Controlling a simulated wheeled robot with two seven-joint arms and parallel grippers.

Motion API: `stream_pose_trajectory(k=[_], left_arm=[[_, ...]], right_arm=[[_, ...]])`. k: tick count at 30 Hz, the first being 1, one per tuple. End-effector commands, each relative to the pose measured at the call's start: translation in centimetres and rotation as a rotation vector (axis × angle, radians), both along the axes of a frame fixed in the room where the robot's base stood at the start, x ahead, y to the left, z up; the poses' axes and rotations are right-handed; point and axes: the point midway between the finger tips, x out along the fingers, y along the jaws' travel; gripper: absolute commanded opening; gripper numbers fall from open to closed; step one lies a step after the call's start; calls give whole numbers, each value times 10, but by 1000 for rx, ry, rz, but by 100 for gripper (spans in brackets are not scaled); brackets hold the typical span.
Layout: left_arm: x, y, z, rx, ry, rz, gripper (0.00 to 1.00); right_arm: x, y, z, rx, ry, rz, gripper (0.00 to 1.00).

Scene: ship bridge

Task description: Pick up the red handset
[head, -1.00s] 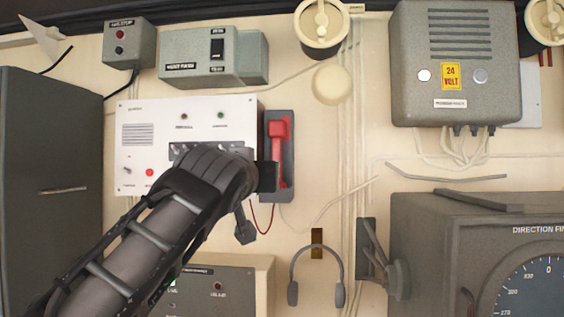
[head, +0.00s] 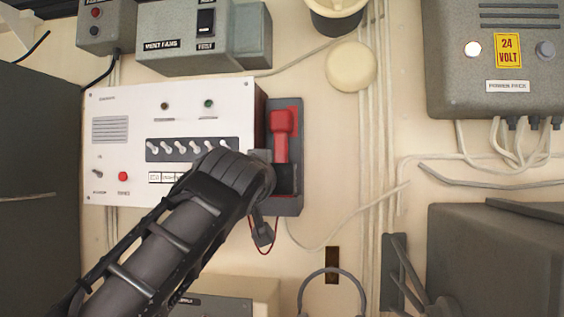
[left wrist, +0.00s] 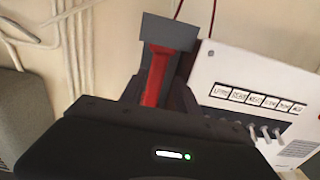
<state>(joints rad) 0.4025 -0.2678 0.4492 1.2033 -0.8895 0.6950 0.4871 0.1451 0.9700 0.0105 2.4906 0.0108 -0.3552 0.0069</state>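The red handset (head: 281,135) sits upright in its dark grey cradle (head: 297,207) on the wall, right of the white switch panel. Its upper part shows in the head view; my left gripper (head: 284,178) covers its lower part. In the left wrist view the red handset (left wrist: 157,78) runs up from my gripper body, with the left gripper's (left wrist: 157,95) dark fingers on either side of it. The fingers look apart; contact with the handset cannot be made out. My right gripper is not in view.
The white panel (head: 130,140) with switches is close on the left of the cradle. A grey fan switch box (head: 180,40) is above. A round cream fitting (head: 351,66) and cables are to the right. A headset (head: 332,273) hangs below right.

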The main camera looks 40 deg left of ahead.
Motion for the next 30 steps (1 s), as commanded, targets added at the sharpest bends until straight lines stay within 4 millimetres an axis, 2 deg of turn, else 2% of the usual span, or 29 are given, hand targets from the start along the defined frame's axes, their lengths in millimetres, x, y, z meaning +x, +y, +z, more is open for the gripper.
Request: stream_pose_trajectory(k=[4, 11, 22, 30], left_arm=[[4, 2, 1, 0, 1, 0, 38], [23, 12, 0, -1, 2, 0, 38], [27, 14, 0, -1, 2, 0, 38], [61, 30, 0, -2, 4, 1, 38]], right_arm=[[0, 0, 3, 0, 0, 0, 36], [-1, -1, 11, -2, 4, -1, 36], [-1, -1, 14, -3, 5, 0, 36], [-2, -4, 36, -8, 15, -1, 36]])
